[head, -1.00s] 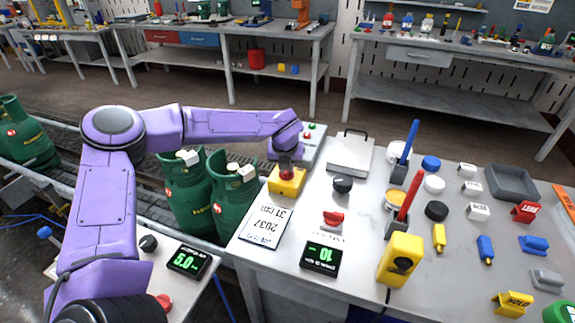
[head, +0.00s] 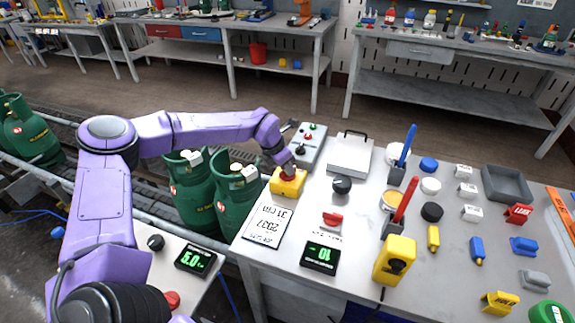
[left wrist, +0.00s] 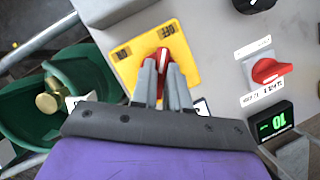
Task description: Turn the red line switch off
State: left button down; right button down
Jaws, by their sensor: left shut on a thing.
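The red line switch is a red rotary handle (left wrist: 162,62) on a yellow plate (left wrist: 186,45) marked ON and OFF. In the head view its yellow base (head: 287,187) sits at the left edge of the workbench. My left gripper (left wrist: 164,75) is shut on the red handle, one finger on each side. The handle's visible tip points toward the OFF label in the wrist view. The fingers hide the lower part of the handle. In the head view my left gripper (head: 288,171) reaches down onto the switch. My right gripper is not in view.
Another red knob (left wrist: 268,71) is beside the plate, near a green-digit display (left wrist: 271,123). A grey control box (head: 306,146) stands behind the switch. Green gas cylinders (head: 236,192) stand close to the bench on the conveyor. Many small objects cover the bench to the right.

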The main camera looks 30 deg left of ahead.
pick_arm(q)
jog(key=shift+w+r+m+h, duration=0.1)
jog(key=shift+m+h, duration=0.2)
jog(key=shift+m, duration=0.5)
jog(key=shift+a, duration=0.1)
jog(key=c, duration=1.1)
grip_release()
jog(key=b+v, duration=0.1)
jog(key=v, duration=0.9)
jog(key=shift+a+r+b, duration=0.1)
jog(key=shift+r+b, duration=0.15)
jog(key=shift+b, duration=0.05)
